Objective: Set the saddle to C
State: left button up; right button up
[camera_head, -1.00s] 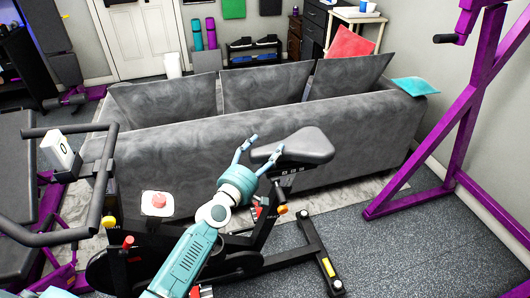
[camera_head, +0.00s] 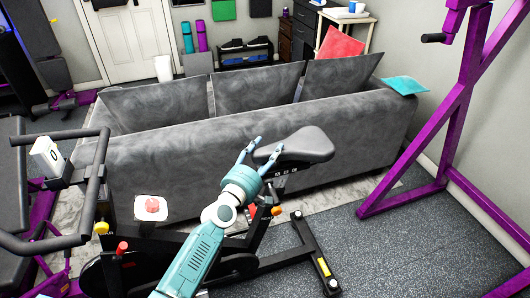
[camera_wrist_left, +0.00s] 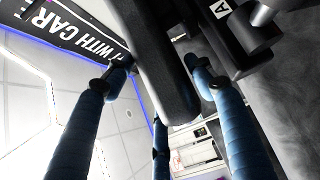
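The dark grey saddle (camera_head: 300,146) sits at the top of an exercise bike's post in the head view, its nose toward the left. Small marked squares (camera_head: 287,174) lie on the rail under it, too small to read there. My left gripper (camera_head: 264,152) is at the saddle's nose with its fingers spread. In the left wrist view the saddle nose (camera_wrist_left: 165,70) lies between the fingers (camera_wrist_left: 156,72). A gap shows at the left finger; the right finger is close, and I cannot tell whether it touches. A label "A" (camera_wrist_left: 220,8) shows beside the nose. My right gripper is out of view.
The grey sofa (camera_head: 190,157) stands close behind the bike. The bike's handlebar (camera_head: 95,185) is at the left, and its rear foot (camera_head: 318,255) rests on the floor. A purple rack (camera_head: 445,130) stands at the right, with open floor (camera_head: 410,250) before it.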

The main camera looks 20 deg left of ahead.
pick_arm(q)
jog(key=shift+o, duration=0.8)
jog(key=shift+s, duration=0.25)
jog(key=s+a, duration=0.2)
jog(key=s, duration=0.9)
jog(key=shift+s+a, duration=0.15)
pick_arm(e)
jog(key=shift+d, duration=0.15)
pick_arm(q)
jog(key=shift+f, duration=0.1)
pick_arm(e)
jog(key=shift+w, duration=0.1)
